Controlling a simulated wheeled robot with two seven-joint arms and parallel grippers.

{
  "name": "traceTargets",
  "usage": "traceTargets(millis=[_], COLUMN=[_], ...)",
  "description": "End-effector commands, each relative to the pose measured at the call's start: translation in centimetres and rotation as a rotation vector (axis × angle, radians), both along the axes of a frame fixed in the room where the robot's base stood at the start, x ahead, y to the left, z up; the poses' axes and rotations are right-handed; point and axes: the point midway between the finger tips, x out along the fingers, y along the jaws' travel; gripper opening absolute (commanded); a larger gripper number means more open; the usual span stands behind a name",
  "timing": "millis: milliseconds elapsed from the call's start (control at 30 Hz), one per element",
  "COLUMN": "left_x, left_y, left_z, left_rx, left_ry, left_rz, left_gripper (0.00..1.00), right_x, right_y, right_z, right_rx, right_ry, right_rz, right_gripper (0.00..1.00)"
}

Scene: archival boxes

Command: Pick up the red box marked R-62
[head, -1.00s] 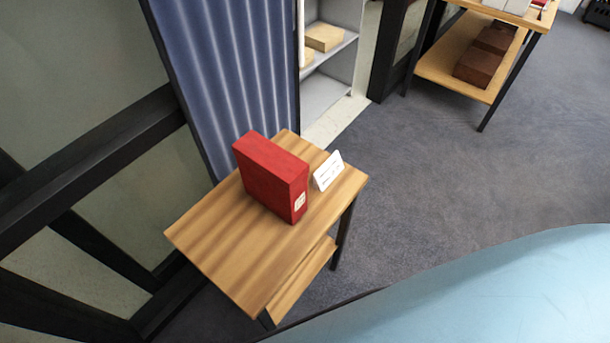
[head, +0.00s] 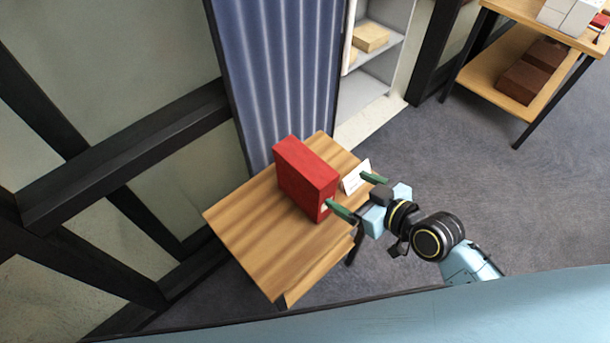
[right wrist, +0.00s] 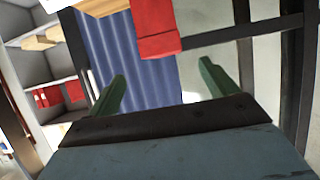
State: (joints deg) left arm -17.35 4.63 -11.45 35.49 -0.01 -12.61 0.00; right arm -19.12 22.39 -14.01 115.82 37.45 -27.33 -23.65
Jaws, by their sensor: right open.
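The red box (head: 304,176) stands upright on a small wooden table (head: 260,228) in the head view. A pale label shows low on its narrow end, too small to read and partly covered by a finger. My right gripper (head: 358,194) is open, with green fingers at the box's near right side. One finger appears close to the labelled end; I cannot tell whether it touches. In the right wrist view the red box (right wrist: 158,30) shows at the top, beyond the open, empty fingers (right wrist: 165,85). My left gripper is not in view.
A white card (head: 352,180) stands on the table beside the box, partly behind a gripper finger. A blue curtain (head: 280,80) hangs behind the table. Shelves with tan boxes (head: 370,38) and a table with brown boxes (head: 530,72) stand farther back. Grey floor lies open to the right.

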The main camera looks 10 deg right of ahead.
Motion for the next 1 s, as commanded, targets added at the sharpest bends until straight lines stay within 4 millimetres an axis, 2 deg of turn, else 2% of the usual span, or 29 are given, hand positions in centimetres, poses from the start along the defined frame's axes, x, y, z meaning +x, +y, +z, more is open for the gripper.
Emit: traceTargets(millis=[33,167,433,767,1000], left_x=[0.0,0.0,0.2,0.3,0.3], left_y=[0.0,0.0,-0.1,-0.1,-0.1], left_z=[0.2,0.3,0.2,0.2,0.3], left_rx=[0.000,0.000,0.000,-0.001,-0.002], left_ry=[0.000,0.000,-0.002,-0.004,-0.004], left_rz=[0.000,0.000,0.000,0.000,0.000], left_gripper=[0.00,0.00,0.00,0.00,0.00], right_x=[0.0,0.9,4.9,7.0,9.8], right_y=[0.4,1.2,3.8,5.2,6.6], right_z=[1.2,1.7,-0.3,-1.3,-2.4], right_rx=[0.005,0.016,0.016,0.013,0.013], right_ry=[-0.017,-0.032,-0.032,-0.031,-0.030], right_rz=[0.014,0.023,0.023,0.023,0.023], right_gripper=[0.85,0.85,0.85,0.85,0.85])
